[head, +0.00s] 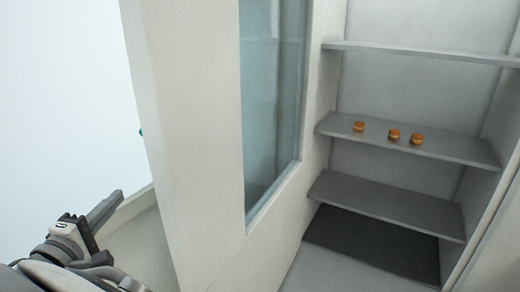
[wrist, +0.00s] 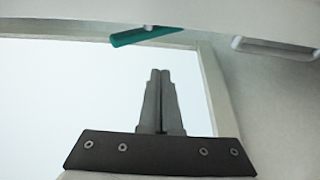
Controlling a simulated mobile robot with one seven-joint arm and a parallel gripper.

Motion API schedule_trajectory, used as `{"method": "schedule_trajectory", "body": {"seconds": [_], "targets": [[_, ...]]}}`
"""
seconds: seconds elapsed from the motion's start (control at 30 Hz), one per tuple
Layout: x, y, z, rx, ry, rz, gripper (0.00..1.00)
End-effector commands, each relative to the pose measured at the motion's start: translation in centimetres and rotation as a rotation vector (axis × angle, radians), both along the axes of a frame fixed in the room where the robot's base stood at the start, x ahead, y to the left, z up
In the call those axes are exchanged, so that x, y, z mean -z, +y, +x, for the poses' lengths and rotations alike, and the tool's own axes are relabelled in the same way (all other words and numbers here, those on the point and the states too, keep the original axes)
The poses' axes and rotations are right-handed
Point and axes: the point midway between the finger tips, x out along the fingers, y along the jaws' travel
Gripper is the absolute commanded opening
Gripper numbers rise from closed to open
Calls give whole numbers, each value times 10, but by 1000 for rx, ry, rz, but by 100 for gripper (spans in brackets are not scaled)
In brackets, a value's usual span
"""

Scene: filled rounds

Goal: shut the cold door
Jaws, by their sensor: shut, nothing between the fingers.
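The cold door (head: 185,120) stands open in the head view, a thick white leaf with a tall glass pane (head: 270,110). It stands between my arm on the left and the shelved cold space on the right. My gripper (head: 112,205) is at the lower left of the head view, on the left side of the door and apart from it in that picture. In the wrist view my gripper (wrist: 161,72) has its two fingers together with nothing between them. Whether the fingertips touch anything is not clear. The door's handle cannot be made out for certain.
Grey shelves (head: 400,140) line the cold space, and three small orange-brown round items (head: 394,134) sit on the middle one. A dark mat (head: 370,245) lies on the floor below. A teal bar (wrist: 140,36) and a pale recessed handle-like shape (wrist: 275,48) show in the wrist view.

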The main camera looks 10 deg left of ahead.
Motion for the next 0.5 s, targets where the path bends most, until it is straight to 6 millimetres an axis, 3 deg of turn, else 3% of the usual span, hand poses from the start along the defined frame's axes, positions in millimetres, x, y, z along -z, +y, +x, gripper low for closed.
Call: {"method": "schedule_trajectory", "body": {"seconds": [0.17, 0.5], "targets": [[-1, -1, 20, 3, -2, -1, 0], [-1, -2, 93, 5, -1, -2, 0]]}}
